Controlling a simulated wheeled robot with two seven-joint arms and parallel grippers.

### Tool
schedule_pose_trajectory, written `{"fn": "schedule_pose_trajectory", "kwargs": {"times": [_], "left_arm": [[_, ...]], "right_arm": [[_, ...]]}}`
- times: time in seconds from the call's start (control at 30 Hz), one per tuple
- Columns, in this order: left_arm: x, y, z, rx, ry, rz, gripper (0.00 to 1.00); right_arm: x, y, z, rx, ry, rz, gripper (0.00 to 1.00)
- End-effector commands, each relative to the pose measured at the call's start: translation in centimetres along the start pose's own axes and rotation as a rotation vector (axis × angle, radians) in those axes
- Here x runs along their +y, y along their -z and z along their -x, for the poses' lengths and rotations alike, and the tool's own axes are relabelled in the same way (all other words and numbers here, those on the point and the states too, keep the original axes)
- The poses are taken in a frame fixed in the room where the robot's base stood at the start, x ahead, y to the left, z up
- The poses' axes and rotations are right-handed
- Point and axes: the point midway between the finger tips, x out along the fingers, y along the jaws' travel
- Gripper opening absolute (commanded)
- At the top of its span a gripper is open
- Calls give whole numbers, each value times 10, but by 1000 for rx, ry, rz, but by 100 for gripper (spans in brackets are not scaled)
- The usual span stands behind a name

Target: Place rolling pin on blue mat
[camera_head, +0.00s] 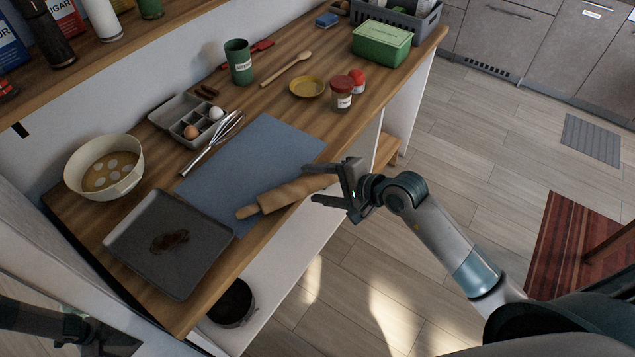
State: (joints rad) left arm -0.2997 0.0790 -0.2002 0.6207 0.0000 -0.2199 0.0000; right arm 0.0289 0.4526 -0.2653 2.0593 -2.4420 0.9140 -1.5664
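The wooden rolling pin (285,195) lies tilted across the near right edge of the blue mat (245,160). Its left handle is over the mat, and its right end reaches past the counter's front edge in the picture. I cannot tell whether it touches the mat or is slightly above it. My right gripper (318,185) is at the right end of the pin. Its two fingers are apart, one on each side of the pin, with a gap visible. My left arm (60,325) shows dark at the lower left; its fingers are not clear.
A grey baking tray (200,262) lies left of the pin, close to the mat. A whisk (213,142), an egg box (170,112) and a cream bowl (75,180) stand behind. A spice jar (342,95) and yellow dish (307,87) are farther right. The mat's middle is clear.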

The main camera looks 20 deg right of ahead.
Motion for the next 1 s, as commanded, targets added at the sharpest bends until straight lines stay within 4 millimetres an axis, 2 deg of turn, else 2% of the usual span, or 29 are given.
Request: {"fn": "schedule_pose_trajectory", "kwargs": {"times": [0.47, 0.67, 1.0], "left_arm": [[0, -1, 1, -1, 0, 0, 59], [-1, -2, -7, -2, 1, 0, 59], [-1, -3, -24, -2, 1, 0, 59]], "right_arm": [[-1, 0, 5, 1, 0, 1, 55], [0, 1, 30, 2, 0, 4, 55], [1, 0, 90, 1, -2, 4, 55]]}}
